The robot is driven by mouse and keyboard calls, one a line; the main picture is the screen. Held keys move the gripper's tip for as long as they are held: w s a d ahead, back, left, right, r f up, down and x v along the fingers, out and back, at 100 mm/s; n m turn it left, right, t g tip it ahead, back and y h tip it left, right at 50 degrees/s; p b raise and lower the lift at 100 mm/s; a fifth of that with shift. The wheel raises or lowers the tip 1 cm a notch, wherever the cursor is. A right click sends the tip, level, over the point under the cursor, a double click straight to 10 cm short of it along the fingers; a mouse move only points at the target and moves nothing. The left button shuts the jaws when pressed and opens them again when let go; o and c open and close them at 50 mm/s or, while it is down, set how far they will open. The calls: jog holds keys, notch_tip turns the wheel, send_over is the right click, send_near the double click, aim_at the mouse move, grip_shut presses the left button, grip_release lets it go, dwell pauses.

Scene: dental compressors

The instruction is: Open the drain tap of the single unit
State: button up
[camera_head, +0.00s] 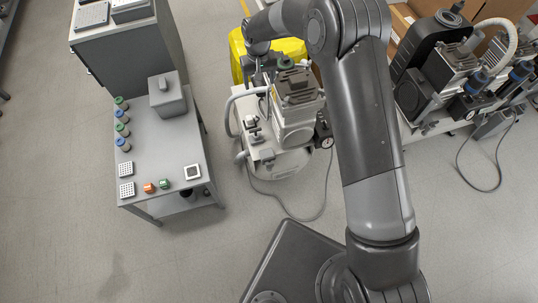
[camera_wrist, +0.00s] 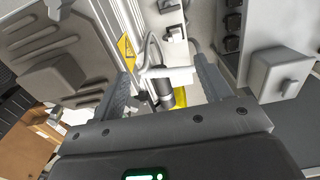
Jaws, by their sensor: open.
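The single unit, a compressor with a pale tank (camera_head: 292,165) and a grey pump head (camera_head: 298,88), stands on the floor in the middle of the head view. My gripper (camera_head: 262,80) is at its far left side, partly hidden by my arm and the unit. In the wrist view my gripper (camera_wrist: 164,60) is open, its two fingers apart. A white fitting and a dark cylinder (camera_wrist: 165,92) show between the fingers; I cannot tell whether they touch. A small yellow piece (camera_wrist: 181,97) shows beside the cylinder. I cannot clearly identify the drain tap.
A yellow container (camera_head: 238,58) stands behind the unit. A grey cart (camera_head: 150,185) with bottles, a box and small parts is at the left. More compressors (camera_head: 440,75) stand at the right. A cable (camera_head: 310,217) lies on the floor; the front left floor is clear.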

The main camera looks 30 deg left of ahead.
jog(key=s+a+f+g, duration=0.1)
jog(key=s+f, duration=0.2)
jog(key=f, duration=0.6)
jog(key=g+h, duration=0.2)
jog(key=h, duration=0.1)
send_near(269, 158)
jog(key=f, duration=0.1)
jog(key=x, duration=0.7)
jog(key=shift+s+d+f, duration=0.1)
jog(key=shift+d+f, duration=0.15)
jog(key=shift+c, duration=0.3)
jog(key=c, duration=0.9)
